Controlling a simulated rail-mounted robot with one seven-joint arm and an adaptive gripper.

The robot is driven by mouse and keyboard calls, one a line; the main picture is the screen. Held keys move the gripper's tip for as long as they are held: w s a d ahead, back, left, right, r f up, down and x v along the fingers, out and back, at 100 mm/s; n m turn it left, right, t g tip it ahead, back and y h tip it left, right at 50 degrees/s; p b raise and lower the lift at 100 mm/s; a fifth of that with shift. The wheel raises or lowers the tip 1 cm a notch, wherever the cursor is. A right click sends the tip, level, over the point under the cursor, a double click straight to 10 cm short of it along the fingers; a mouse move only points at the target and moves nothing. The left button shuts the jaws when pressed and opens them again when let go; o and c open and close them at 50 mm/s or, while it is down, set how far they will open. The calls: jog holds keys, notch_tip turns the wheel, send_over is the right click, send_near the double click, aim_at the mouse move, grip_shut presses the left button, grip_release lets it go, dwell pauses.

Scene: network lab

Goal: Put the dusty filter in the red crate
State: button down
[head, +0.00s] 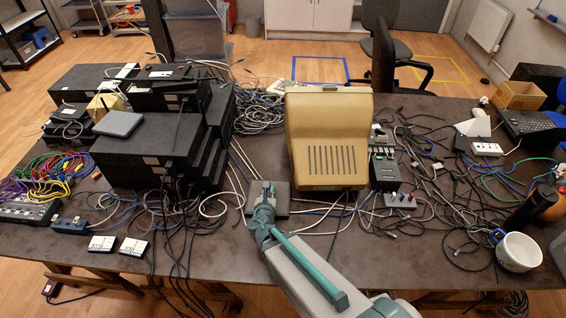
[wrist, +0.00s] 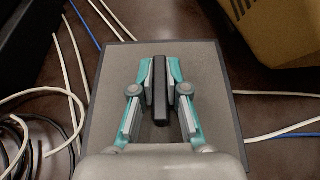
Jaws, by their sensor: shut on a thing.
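A flat grey square panel with a dark rim, which looks like the dusty filter (wrist: 210,85), lies below my gripper in the wrist view. A black upright bar (wrist: 161,92) stands at its middle, and my gripper (wrist: 160,70) is shut on this bar. In the head view the panel (head: 283,200) is at the table's front middle, partly covered by my gripper (head: 262,190). I cannot tell whether it touches the table or is slightly raised. No red crate shows in either view.
Stacked black boxes (head: 150,145) stand to the left, with a grey flat piece (head: 118,123) on top. A beige monitor case (head: 328,140) stands close on the right. Loose cables (head: 258,112) spread around. A white mug (head: 519,252) is at the right front.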

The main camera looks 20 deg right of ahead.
jog(key=b+x, duration=0.3)
jog(key=b, duration=0.1)
jog(key=shift+w+r, duration=0.1)
jog(key=shift+r, duration=0.1)
jog(key=b, duration=1.1)
send_near(273, 167)
jog(key=shift+w+r, duration=0.15)
jog(key=w, duration=0.1)
jog(key=w+d, duration=0.1)
jog(key=w, duration=0.1)
jog(key=w+p, duration=0.1)
jog(key=w, duration=0.1)
jog(key=shift+d+r, duration=0.35)
jog(key=shift+r, duration=0.05)
jog(key=x, duration=0.4)
jog(key=shift+w+d+r+p, duration=0.1)
jog(key=shift+w+r+p, duration=0.05)
jog(key=shift+r+p, duration=0.15)
jog(key=shift+f, duration=0.25)
jog(key=shift+f, duration=0.1)
jog(key=c, duration=1.2)
grip_release()
